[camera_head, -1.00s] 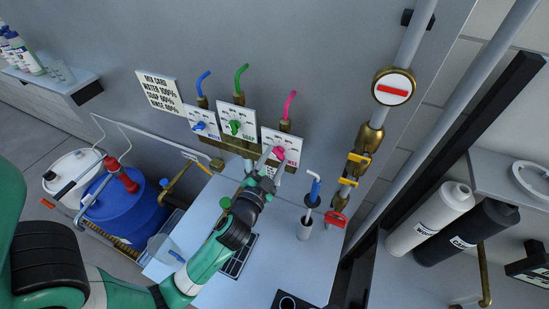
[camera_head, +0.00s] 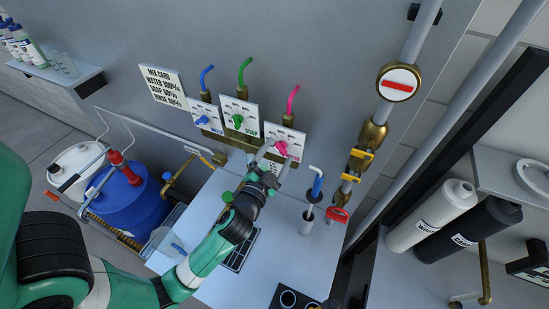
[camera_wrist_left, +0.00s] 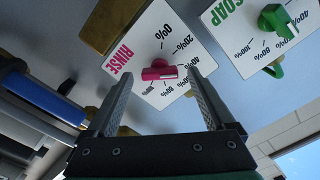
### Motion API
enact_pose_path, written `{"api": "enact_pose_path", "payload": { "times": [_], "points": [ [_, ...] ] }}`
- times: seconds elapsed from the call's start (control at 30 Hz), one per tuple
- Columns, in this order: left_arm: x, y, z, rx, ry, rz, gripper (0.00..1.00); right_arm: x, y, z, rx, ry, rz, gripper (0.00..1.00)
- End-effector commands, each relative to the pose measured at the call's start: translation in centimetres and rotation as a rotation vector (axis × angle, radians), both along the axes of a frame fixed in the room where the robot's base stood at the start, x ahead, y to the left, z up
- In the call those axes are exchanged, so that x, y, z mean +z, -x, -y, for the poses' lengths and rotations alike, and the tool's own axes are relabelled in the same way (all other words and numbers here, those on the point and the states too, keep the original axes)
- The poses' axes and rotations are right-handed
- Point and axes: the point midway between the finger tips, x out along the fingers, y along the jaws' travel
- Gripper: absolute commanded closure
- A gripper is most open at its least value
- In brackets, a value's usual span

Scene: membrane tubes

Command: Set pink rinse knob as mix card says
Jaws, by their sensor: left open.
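The pink rinse knob (camera_head: 281,148) sits on the rightmost white dial plate on the wall. In the left wrist view the knob (camera_wrist_left: 160,73) points right, towards the middle of its percent scale. The mark there is partly covered by a finger, so I cannot tell its exact setting. My left gripper (camera_head: 275,155) is open, with its fingers on either side of the knob and a gap to each. The mix card (camera_head: 163,86) hangs at upper left; it reads water 100%, soap apparently 60%, rinse apparently 40%. My right gripper is not in view.
The green soap knob (camera_head: 238,121) and blue water knob (camera_head: 202,120) sit on plates to the left. A blue drum (camera_head: 125,200) stands at lower left.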

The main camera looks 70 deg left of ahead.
Motion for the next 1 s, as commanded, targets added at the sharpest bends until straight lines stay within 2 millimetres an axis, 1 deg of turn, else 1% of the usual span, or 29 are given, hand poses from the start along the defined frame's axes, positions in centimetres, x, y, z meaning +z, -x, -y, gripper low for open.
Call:
{"api": "enact_pose_path", "payload": {
  "times": [0.07, 0.17, 0.4, 0.5, 0.6, 0.7, 1.0],
  "points": [
    [-0.1, 0.4, 0.5, -0.001, 0.000, 0.000, 0.12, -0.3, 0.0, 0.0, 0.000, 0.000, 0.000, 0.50],
    [-0.3, 1.5, 1.6, -0.004, 0.000, 0.000, 0.12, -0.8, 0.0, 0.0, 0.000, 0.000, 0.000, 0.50],
    [-0.6, 5.7, 5.8, -0.008, 0.000, -0.002, 0.12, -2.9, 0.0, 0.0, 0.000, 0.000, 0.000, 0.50],
    [-0.4, 7.0, 7.0, -0.008, 0.000, -0.002, 0.12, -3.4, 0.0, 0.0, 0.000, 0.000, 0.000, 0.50],
    [-0.3, 7.8, 7.7, -0.005, 0.000, -0.002, 0.12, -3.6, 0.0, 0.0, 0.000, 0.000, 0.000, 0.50],
    [-0.1, 8.3, 8.0, -0.002, 0.000, 0.000, 0.12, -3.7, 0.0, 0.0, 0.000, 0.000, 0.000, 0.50],
    [0.0, 8.3, 8.0, 0.001, 0.001, -0.001, 0.12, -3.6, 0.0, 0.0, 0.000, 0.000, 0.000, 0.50]
  ]
}}
